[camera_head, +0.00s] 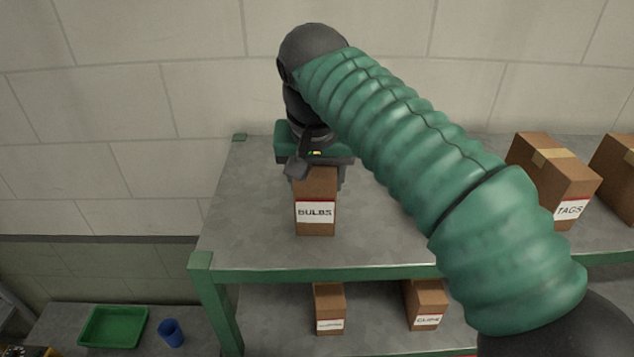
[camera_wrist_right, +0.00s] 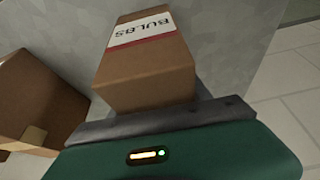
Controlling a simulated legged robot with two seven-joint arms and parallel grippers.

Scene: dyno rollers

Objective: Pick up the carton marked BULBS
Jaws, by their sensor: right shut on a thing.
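The carton marked BULBS (camera_head: 316,212) is a brown box with a white label and a red stripe. It stands upright on the top shelf near its left end. My right gripper (camera_head: 318,172) comes down over the top of the carton and is shut on it. In the right wrist view the carton (camera_wrist_right: 148,75) sits against the gripper (camera_wrist_right: 160,115), label facing away from the palm and upside down. The fingers are mostly hidden by the carton and the gripper body. My left gripper is not in view.
A carton marked TAGS (camera_head: 560,185) and another carton (camera_head: 615,165) stand right on the green-edged shelf (camera_head: 235,235). Two cartons (camera_head: 328,305) (camera_head: 426,303) sit on the lower shelf. A green tray (camera_head: 113,327) and blue cup (camera_head: 171,332) are at lower left. A wall stands behind.

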